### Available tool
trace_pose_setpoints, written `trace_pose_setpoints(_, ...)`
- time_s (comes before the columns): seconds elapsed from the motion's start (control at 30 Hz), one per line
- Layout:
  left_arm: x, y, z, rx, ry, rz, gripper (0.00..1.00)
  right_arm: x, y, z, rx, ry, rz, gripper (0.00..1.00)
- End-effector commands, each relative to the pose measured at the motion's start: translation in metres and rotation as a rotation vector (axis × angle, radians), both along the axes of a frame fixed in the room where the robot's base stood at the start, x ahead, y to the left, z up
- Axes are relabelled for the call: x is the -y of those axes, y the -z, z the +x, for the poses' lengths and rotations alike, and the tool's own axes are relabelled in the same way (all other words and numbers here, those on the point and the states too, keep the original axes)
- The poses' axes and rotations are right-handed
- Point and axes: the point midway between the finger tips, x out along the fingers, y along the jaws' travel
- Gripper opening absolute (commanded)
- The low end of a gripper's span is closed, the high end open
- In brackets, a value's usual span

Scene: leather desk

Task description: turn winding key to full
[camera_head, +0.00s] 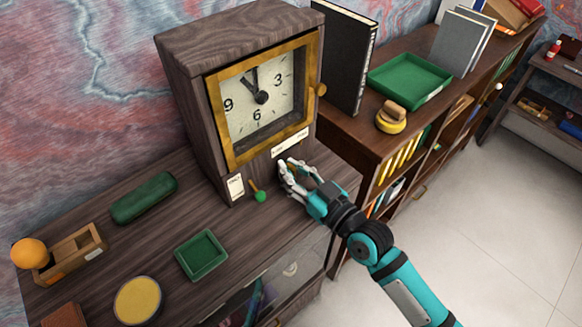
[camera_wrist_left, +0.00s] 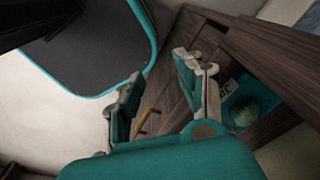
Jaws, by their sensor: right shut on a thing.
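A wooden clock (camera_head: 188,95) with a brass-framed door (camera_head: 218,125) stands on the dark wooden top. A lever with a green ball (camera_head: 261,196) sticks out low on its front, beside a small white label (camera_head: 236,187). My right gripper (camera_head: 291,176) is at the clock's lower front, right of the green ball, shut on what looks like the brass winding key. The fingers hide most of the key, so its angle cannot be told. My left gripper (camera_wrist_left: 157,82) shows only in the left wrist view, open and empty, away from the clock.
A green box (camera_head: 145,197), a green tray (camera_head: 202,255), a round yellow-topped thing (camera_head: 138,300) and a wooden holder (camera_head: 70,253) with an orange ball (camera_head: 29,253) lie left of the clock. A black binder (camera_head: 345,55) stands close on its right.

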Motion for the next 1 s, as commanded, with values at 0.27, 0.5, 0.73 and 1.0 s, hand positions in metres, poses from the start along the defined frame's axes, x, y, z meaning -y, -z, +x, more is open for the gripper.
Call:
trace_pose_setpoints(0.27,0.0002,-0.0027,-0.0002,0.000,0.001,0.000,0.37,0.0008,-0.0008,0.0007,-0.042,0.000,0.059,0.00)
trace_pose_setpoints(0.5,0.0004,-0.0028,-0.0002,0.000,0.001,-0.001,0.37,0.0009,-0.0008,0.0008,-0.047,0.000,0.068,0.00)
trace_pose_setpoints(0.73,0.0006,-0.0027,-0.0004,0.000,0.002,-0.001,0.37,0.0009,-0.0009,0.0008,-0.045,0.000,0.067,0.17)
trace_pose_setpoints(1.0,0.0006,-0.0027,-0.0005,0.000,0.002,-0.001,0.37,0.0008,-0.0005,0.0007,-0.047,0.000,0.066,0.37)
